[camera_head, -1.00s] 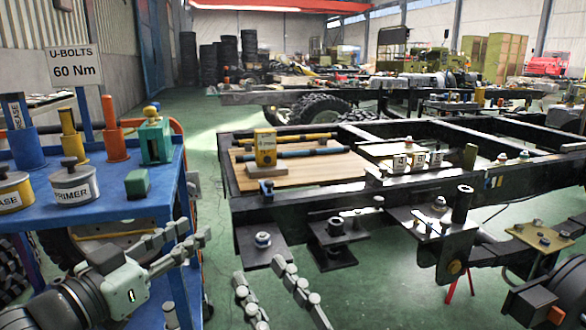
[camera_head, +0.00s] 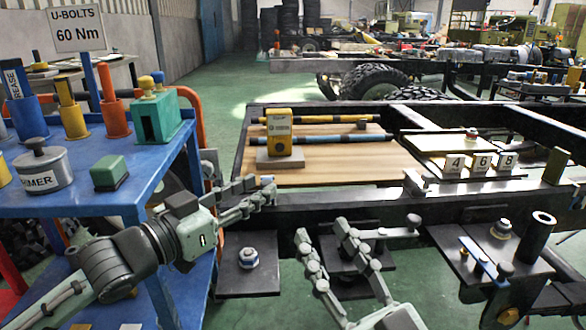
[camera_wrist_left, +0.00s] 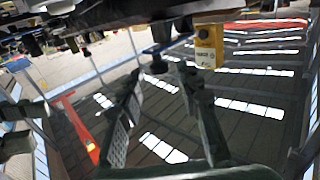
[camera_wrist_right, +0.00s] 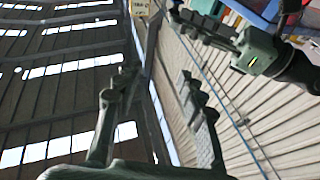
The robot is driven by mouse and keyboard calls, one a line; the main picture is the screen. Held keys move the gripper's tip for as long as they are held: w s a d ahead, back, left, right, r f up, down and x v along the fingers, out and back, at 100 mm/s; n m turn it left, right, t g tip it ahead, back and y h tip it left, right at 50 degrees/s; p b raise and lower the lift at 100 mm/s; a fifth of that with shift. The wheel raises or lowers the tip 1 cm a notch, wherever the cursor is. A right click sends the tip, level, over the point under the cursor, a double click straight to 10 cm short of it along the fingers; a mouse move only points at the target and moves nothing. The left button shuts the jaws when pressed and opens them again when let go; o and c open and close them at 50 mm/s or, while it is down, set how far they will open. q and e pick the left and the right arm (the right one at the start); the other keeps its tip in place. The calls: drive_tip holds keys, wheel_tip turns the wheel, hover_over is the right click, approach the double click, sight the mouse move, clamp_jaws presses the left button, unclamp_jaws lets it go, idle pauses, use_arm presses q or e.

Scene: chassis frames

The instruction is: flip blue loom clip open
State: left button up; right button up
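The small blue loom clip (camera_head: 268,180) sits on the near dark rail of the chassis frame, mostly hidden behind my left fingertips in the head view. In the left wrist view, a blue piece with a dark round part, apparently the clip (camera_wrist_left: 155,49), shows just beyond and between the fingertips. Whether its flap is open or shut cannot be told. My left gripper (camera_head: 266,190) is open and empty, its tips at the clip; contact is unclear. My right gripper (camera_head: 320,232) is open and empty, in front of the rail, to the right of the left one.
A yellow block (camera_head: 279,131) stands on the wooden board (camera_head: 350,165) behind the rail. A blue cart (camera_head: 95,195) with tins and tools is at left. Numbered blocks (camera_head: 480,161) stand at right.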

use_arm(q)
drive_tip(key=x, duration=0.7)
drive_tip(key=shift+w+d, duration=0.15)
drive_tip(key=shift+d, duration=0.05)
clamp_jaws()
